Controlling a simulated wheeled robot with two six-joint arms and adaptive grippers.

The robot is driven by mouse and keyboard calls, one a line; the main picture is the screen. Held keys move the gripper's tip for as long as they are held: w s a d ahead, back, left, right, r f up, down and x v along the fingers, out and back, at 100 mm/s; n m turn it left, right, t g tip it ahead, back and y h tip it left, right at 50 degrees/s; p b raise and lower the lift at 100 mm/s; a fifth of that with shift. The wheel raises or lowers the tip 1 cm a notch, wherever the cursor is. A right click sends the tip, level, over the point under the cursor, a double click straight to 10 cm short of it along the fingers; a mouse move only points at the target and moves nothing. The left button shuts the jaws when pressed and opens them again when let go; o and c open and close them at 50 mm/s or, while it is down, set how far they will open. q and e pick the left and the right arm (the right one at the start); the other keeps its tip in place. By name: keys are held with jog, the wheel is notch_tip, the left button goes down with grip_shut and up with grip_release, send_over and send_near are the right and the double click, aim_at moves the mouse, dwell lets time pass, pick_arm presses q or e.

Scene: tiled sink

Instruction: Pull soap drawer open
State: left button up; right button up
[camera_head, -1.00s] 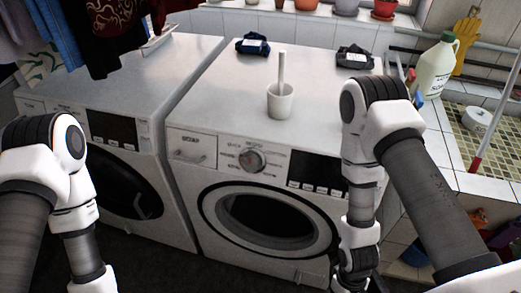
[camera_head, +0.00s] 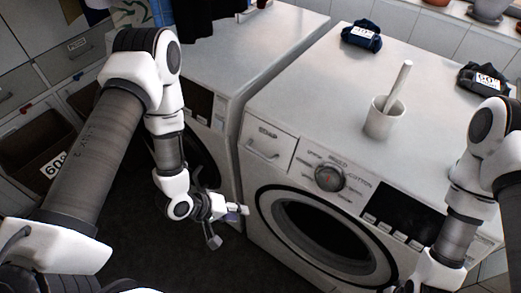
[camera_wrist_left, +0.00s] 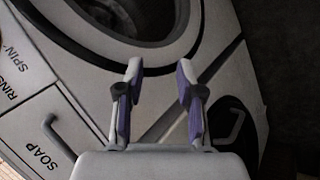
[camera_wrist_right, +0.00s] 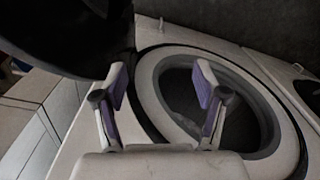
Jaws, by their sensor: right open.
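The soap drawer (camera_head: 264,150) is a white panel at the upper left of the right washing machine's front (camera_head: 257,190). It looks flush with the front and carries a small curved handle. The label SOAP and the drawer (camera_wrist_left: 45,135) also show at the lower left of the left wrist view, with the grey handle (camera_wrist_left: 68,138). My left gripper (camera_head: 228,226) is open and empty, below and left of the drawer, apart from it. Its fingers (camera_wrist_left: 159,72) stand apart in the left wrist view. My right gripper (camera_wrist_right: 161,77) is open and empty, near the round door; the head view cuts it off.
A white cup (camera_head: 383,121) with a brush stands on the machine top. A dark blue folded bundle (camera_head: 361,38) and a black one (camera_head: 482,80) lie there too. Another washing machine (camera_head: 225,65) stands close on the left. Open drawers (camera_head: 35,145) are at far left.

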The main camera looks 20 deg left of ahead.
pick_arm(q)
jog(key=w+d+r+n+t+h+b, duration=0.1)
jog(key=w+r+t+h, duration=0.1)
jog(key=w+r+h, duration=0.3)
jog(key=m+h+b, duration=0.1)
jog(key=h+b, duration=0.2)
jog(key=h, duration=0.1)
send_near(255, 153)
jog(key=x, duration=1)
jog(key=shift+w+d+f+p, duration=0.15)
jog(key=shift+d+f+p, duration=0.05)
jog(key=shift+d+p, duration=0.15)
grip_shut()
